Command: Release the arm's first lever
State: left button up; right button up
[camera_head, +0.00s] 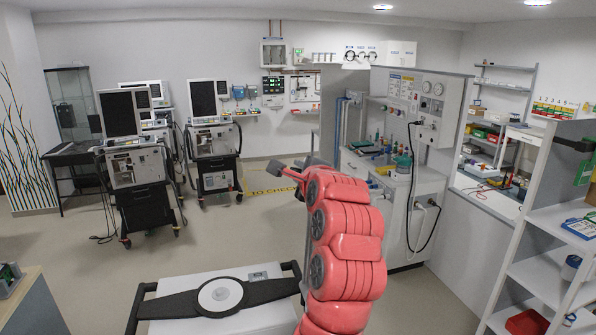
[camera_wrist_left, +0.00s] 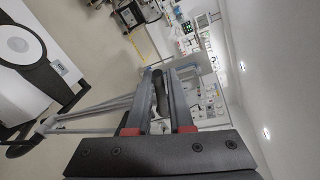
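My left arm rises in the middle of the head view. Its gripper (camera_head: 314,161) is mostly hidden behind the arm's pink segments. In the left wrist view the two grey fingers (camera_wrist_left: 160,72) are apart, with a dark rounded piece (camera_wrist_left: 161,98) between them. This piece may be a lever. It nearly fills the gap, and I cannot tell whether the fingers press on it. Light grey bars (camera_wrist_left: 90,112), perhaps the arm's links, run from there to the left. In the head view the levers cannot be made out. My right gripper is not in view.
Two ventilators on carts stand at the left (camera_head: 136,165) and centre left (camera_head: 213,142). A grey-white wall unit (camera_head: 430,110) with gauges and a hanging black cable is right of my arm. A shelf rack (camera_head: 545,250) stands far right. The floor (camera_head: 240,225) at centre left is clear.

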pick_arm(q)
jog(key=shift+o, duration=0.5)
jog(key=shift+s+d, duration=0.1)
jog(key=shift+s, duration=0.1)
jog(key=b+v, duration=0.5)
jog(key=v, duration=1.2)
jog(key=shift+w+r, duration=0.15)
